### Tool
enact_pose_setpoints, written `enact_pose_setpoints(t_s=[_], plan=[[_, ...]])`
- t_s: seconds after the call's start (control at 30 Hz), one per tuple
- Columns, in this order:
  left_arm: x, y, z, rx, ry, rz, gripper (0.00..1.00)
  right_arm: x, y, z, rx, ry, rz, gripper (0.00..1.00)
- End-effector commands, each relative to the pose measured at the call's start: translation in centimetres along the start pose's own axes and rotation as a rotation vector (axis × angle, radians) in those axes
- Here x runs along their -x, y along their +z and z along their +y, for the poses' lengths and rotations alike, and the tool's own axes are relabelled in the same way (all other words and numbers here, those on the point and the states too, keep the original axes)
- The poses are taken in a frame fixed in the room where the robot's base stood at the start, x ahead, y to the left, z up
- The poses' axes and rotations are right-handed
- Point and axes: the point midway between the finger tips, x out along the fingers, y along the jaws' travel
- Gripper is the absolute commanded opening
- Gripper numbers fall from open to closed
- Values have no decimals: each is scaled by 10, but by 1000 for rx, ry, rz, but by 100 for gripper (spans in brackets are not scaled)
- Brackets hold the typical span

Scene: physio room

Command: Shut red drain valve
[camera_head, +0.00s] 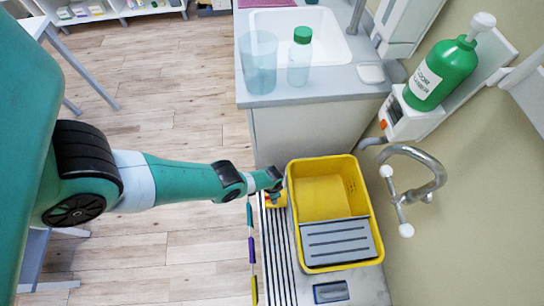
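A yellow mop bucket (360,192) stands on a grey surface against the wall, with a grey wringer plate (340,241) in its front half. My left arm reaches in from the left, and my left gripper (275,184) is at the bucket's left wall. A small red and yellow part (274,200) shows just below the gripper, beside the bucket. It may be the drain valve; its handle position is mostly hidden. The gripper's fingertips are too small and covered to tell whether they are open or touching the part. My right gripper is not in view.
A sink counter (300,92) with a clear tumbler (258,62) and a green-capped bottle (299,58) stands behind the bucket. A metal tap (428,172) is at the right. A striped pole (251,235) is left of the grating. Open floor lies left.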

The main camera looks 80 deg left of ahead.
Motion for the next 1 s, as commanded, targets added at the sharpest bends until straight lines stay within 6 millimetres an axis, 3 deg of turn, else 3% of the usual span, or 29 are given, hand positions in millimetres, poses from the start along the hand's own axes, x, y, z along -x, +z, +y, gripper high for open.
enact_pose_setpoints(t_s=[0.07,0.37,0.67,1.0], plan=[[-7,0,0,0,0,0,55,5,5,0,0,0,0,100],[-6,0,0,0,0,1,55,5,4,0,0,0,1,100],[-6,0,0,0,0,1,1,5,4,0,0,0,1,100],[-7,0,0,6,0,1,0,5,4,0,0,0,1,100]])
